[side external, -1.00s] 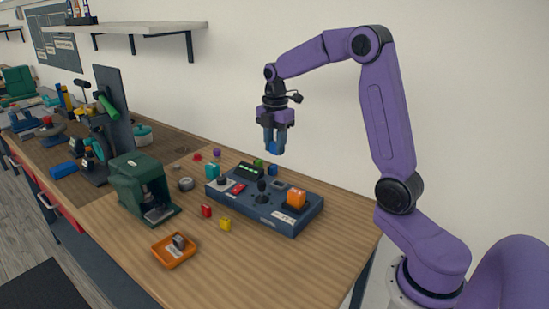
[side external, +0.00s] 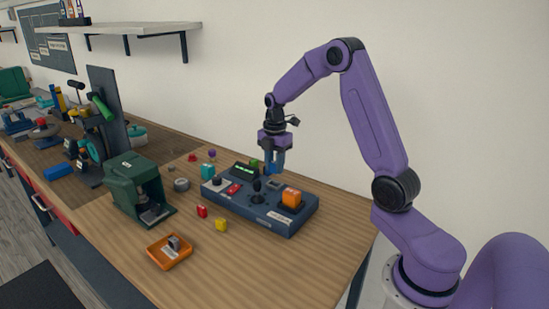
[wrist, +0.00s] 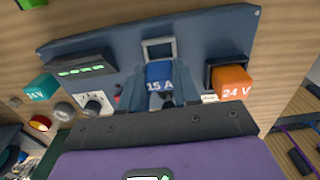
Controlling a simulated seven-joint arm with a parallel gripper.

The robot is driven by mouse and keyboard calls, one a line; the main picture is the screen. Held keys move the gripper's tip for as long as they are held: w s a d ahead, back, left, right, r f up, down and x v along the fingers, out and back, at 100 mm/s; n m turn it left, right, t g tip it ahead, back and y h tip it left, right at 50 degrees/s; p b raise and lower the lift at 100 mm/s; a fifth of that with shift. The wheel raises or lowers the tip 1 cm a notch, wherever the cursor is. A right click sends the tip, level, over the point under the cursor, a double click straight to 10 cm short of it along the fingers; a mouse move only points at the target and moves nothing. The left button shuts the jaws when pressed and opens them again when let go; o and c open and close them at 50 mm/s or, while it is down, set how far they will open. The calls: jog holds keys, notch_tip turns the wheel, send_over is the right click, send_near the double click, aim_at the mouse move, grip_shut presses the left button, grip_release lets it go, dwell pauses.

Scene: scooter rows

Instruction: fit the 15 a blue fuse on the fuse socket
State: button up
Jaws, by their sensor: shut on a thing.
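The blue fuse marked 15 A (wrist: 159,75) is between my gripper's fingers in the wrist view, its label facing the camera. My gripper (side external: 274,169) is shut on it and points down over the back part of the dark blue panel (side external: 240,207). A grey square frame, which looks like the fuse socket (wrist: 159,49), shows just beyond the fuse in the wrist view. The fuse appears beside or above the frame, not clearly in it. In the side view the fingers largely hide the fuse, and I cannot tell its exact height.
An orange 24 V block (wrist: 232,84) sits on the panel at right, close to the fingers. A lit green display (wrist: 82,68) and a knob (wrist: 96,103) are at left.

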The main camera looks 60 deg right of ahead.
aim_at(274, 172)
jog(key=shift+f, duration=1.85)
jog(key=shift+f, duration=0.35)
jog(key=o, duration=1.5)
jog(key=shift+r, duration=0.15)
jog(key=shift+r, duration=2.85)
jog(key=shift+a, duration=0.1)
